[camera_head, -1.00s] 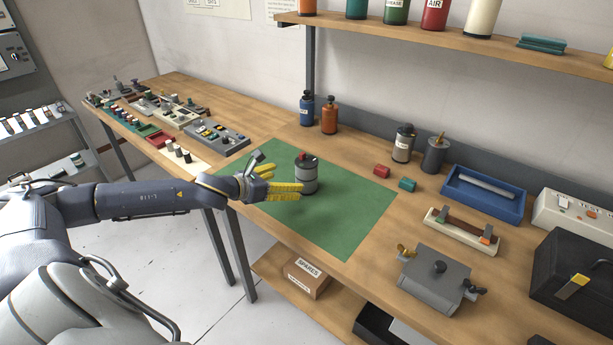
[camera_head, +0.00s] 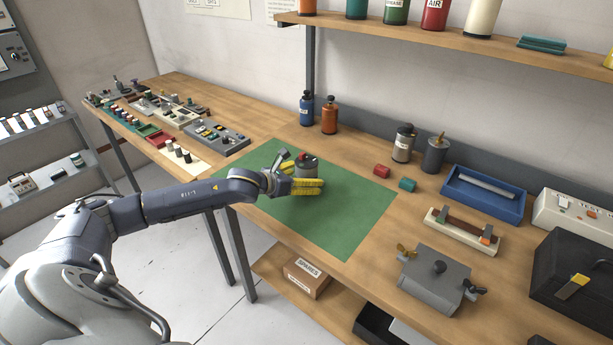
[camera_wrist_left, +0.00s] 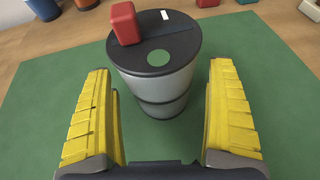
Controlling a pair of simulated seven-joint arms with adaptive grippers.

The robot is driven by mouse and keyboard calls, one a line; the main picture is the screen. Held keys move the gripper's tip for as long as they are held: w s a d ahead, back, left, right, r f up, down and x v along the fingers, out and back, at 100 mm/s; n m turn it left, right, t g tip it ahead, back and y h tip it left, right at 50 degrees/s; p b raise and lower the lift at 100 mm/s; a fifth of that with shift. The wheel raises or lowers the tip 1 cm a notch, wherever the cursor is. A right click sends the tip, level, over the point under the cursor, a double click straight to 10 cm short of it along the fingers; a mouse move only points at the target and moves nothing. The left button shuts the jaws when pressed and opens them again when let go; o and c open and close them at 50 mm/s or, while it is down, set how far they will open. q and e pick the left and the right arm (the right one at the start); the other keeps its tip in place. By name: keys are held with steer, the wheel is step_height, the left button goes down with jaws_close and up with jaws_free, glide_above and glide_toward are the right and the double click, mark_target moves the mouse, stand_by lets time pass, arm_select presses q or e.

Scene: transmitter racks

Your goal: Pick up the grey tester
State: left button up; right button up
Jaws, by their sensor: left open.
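The grey tester, a grey cylinder with dark bands, a black top and a red block on it, stands upright on the green mat (camera_head: 345,225). In the head view its top (camera_head: 307,161) shows while the yellow fingers hide its lower part. In the left wrist view the tester (camera_wrist_left: 157,88) is in the middle, with a green dot on its lid. My left gripper (camera_head: 317,185) is open, low over the mat at the tester's near side. In the wrist view its yellow fingers (camera_wrist_left: 158,72) lie left and right of the tester, with gaps on both sides. My right gripper is out of view.
Blue (camera_head: 307,108) and orange (camera_head: 329,115) bottles stand behind the mat. A red block (camera_head: 381,171) and a teal block (camera_head: 407,185) lie by its right edge. Grey canisters (camera_head: 403,143) and a blue tray (camera_head: 484,194) are further right. The mat's front part is clear.

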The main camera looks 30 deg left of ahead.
arm_select(q)
steer(key=shift+w+d+f, duration=0.15)
steer(key=shift+w+f, duration=0.05)
steer(key=shift+w, duration=0.3)
steer(key=c, duration=1.5)
steer(key=shift+r, duration=0.2)
steer(key=shift+c, duration=0.2)
step_height(320, 180, up, 20)
steer(key=shift+f, duration=0.15)
steer(key=shift+f, duration=9.4)
